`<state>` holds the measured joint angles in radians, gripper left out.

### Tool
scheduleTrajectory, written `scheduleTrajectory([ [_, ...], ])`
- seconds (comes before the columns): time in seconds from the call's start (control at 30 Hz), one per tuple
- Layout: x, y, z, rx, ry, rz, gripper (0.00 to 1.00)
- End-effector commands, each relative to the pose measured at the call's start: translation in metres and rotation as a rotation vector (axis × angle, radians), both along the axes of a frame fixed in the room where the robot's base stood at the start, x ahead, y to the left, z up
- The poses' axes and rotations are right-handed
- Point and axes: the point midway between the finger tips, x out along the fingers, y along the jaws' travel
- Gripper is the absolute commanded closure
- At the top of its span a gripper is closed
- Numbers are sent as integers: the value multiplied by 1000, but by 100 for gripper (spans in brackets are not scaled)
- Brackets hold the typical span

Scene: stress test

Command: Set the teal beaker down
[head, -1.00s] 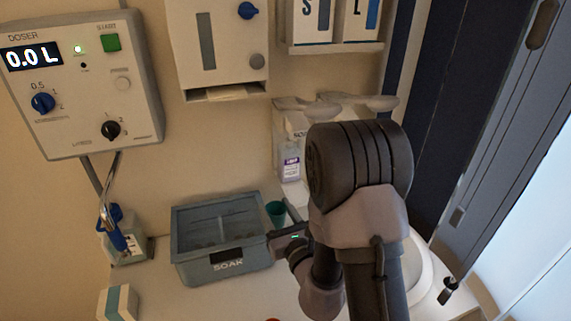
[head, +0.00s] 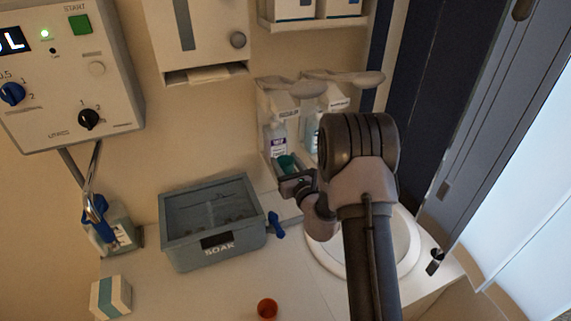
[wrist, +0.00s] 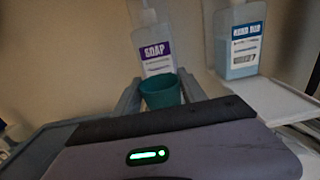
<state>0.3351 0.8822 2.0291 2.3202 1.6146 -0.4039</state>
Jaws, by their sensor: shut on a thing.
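The teal beaker (head: 287,163) is held by my gripper (head: 284,178) in the head view, raised in front of the soap dispenser. In the wrist view the teal beaker (wrist: 160,92) stands upright, its open rim upward, between the two fingers of my gripper (wrist: 160,90). My gripper is shut on it. The beaker's lower part is hidden behind the gripper body.
A grey SOAK bin (head: 213,225) stands left of my arm. A blue item (head: 276,226) lies beside it. An orange cup (head: 267,309) and a teal-white box (head: 111,297) are on the counter. A round white basin (head: 405,250) is behind my arm. Soap (wrist: 156,50) hangs on the wall.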

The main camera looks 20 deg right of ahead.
Motion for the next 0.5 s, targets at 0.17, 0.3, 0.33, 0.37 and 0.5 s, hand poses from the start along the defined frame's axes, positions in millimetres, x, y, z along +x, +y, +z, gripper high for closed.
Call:
scheduleTrajectory([
  [0.17,0,0,2,-1,-2,0,97],
  [0.3,0,0,-3,-1,-2,0,97],
  [0.33,0,0,-2,-1,-2,0,45],
  [0.37,0,0,-1,-1,-2,0,39],
  [0.5,0,0,-1,-1,-2,0,29],
])
